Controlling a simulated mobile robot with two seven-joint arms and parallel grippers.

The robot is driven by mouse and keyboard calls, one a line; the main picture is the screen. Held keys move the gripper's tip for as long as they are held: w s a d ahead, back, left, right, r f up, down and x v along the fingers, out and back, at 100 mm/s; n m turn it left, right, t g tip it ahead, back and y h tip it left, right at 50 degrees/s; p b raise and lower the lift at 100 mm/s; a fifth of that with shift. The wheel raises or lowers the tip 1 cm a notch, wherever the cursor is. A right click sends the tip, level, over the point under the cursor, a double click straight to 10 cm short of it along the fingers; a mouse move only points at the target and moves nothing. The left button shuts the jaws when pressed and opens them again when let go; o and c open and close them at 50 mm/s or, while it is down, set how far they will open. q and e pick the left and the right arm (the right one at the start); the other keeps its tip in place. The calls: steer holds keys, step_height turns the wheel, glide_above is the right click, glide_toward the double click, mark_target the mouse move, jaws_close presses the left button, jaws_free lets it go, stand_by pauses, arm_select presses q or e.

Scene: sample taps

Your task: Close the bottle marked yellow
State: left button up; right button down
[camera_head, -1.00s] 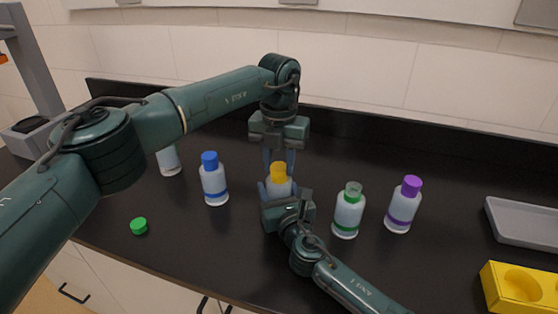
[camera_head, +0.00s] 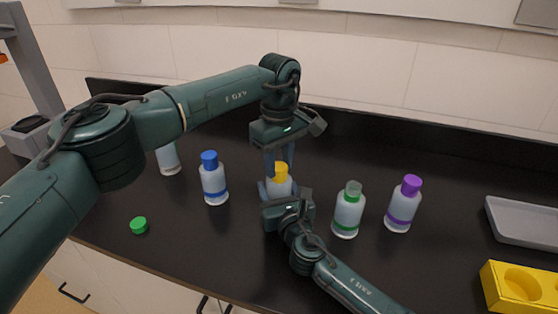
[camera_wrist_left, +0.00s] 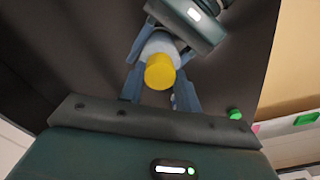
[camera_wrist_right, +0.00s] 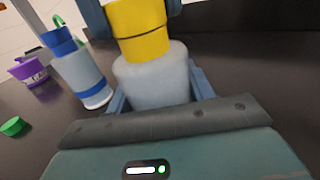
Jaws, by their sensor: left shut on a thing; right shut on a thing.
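The bottle marked yellow (camera_head: 278,188) stands upright in the middle of the dark bench, with its yellow cap (camera_head: 281,170) seated on top. My left gripper (camera_head: 279,168) comes down from above and is shut on the cap, seen from above in the left wrist view (camera_wrist_left: 160,72). My right gripper (camera_head: 277,192) is shut on the bottle's body from the front. The right wrist view shows the pale body (camera_wrist_right: 152,78) between its fingers and the yellow cap (camera_wrist_right: 138,28) above. The bottle's lower part is hidden by my right gripper.
A blue-capped bottle (camera_head: 213,180) stands to the left, a green-banded bottle (camera_head: 347,212) and purple-capped bottle (camera_head: 403,205) to the right. A loose green cap (camera_head: 139,226) lies front left. A grey tray (camera_head: 525,222) and yellow block (camera_head: 520,288) are at right.

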arm_select(q)
steer(key=o, duration=1.2)
steer(key=shift+c, duration=0.2)
step_height(320, 180, up, 12)
arm_select(e)
steer(key=shift+c, duration=2.4)
jaws_free()
arm_select(q)
steer(key=shift+r, duration=0.1)
arm_select(e)
steer(key=v, duration=1.3)
steer(key=shift+s+d, duration=0.1)
